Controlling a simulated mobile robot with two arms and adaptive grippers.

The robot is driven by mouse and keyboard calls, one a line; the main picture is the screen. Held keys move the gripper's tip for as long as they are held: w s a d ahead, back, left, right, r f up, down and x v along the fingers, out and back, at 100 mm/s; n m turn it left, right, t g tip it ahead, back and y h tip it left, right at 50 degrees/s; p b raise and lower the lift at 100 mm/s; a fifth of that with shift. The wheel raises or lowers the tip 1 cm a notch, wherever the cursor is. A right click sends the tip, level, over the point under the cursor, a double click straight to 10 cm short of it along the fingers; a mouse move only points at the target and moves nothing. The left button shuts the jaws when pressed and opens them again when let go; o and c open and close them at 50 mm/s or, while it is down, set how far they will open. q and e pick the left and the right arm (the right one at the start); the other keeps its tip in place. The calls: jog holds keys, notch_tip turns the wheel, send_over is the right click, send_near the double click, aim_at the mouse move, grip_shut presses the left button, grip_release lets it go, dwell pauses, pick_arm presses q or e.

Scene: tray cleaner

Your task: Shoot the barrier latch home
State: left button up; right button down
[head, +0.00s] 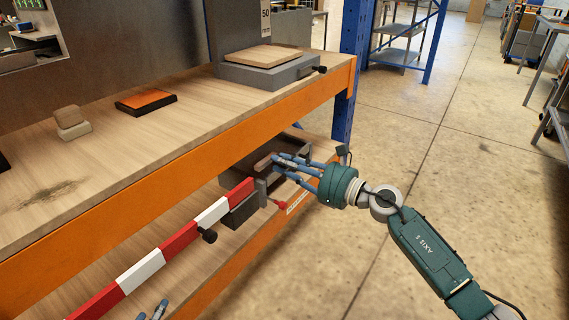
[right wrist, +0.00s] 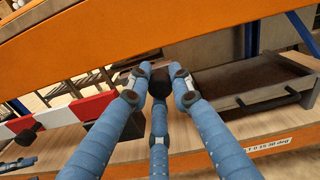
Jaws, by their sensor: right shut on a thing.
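The red and white striped barrier (head: 165,248) runs along the lower shelf, its far end at a grey bracket (head: 261,192). It also shows at the left of the right wrist view (right wrist: 62,114). My right gripper (head: 280,166) is beyond that end, in front of a dark tray. In the right wrist view its blue fingers close around a dark knob (right wrist: 160,84), which seems to belong to the latch; the latch's bolt is hidden. Blue fingertips of my left gripper (head: 152,311) show at the bottom edge of the head view; their opening is unclear.
The dark tray (right wrist: 265,100) stands right of the fingers in the right wrist view. The orange upper shelf edge (head: 190,157) hangs over the work area. A black knob (head: 208,236) sticks out from the barrier.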

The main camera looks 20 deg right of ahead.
aim_at(260, 170)
jog(key=shift+s+a+r+p, duration=0.1)
jog(key=shift+s+a+p, duration=0.9)
jog(key=shift+a, duration=0.2)
jog(key=shift+s+a+p, duration=0.6)
jog(key=shift+a, duration=0.3)
pick_arm(q)
jog(key=s+a+f+g+y, duration=0.1)
jog(key=s+f+g, duration=0.3)
jog(key=s, duration=0.4)
jog(key=s+a+f+g+y, duration=0.1)
jog(key=s+a+f+g, duration=0.3)
jog(key=s, duration=0.3)
jog(key=shift+s+a+f, duration=0.15)
jog(key=shift+s+f, duration=0.25)
jog(key=shift+f, duration=0.25)
pick_arm(e)
jog(key=shift+s+a+f, duration=0.1)
jog(key=shift+a+f, duration=0.05)
jog(key=shift+f, duration=0.05)
jog(key=c, duration=1.6)
grip_release()
jog(key=shift+c, duration=0.2)
pick_arm(q)
jog(key=shift+s, duration=0.1)
pick_arm(e)
jog(key=shift+o, duration=0.5)
jog(key=shift+r, duration=0.1)
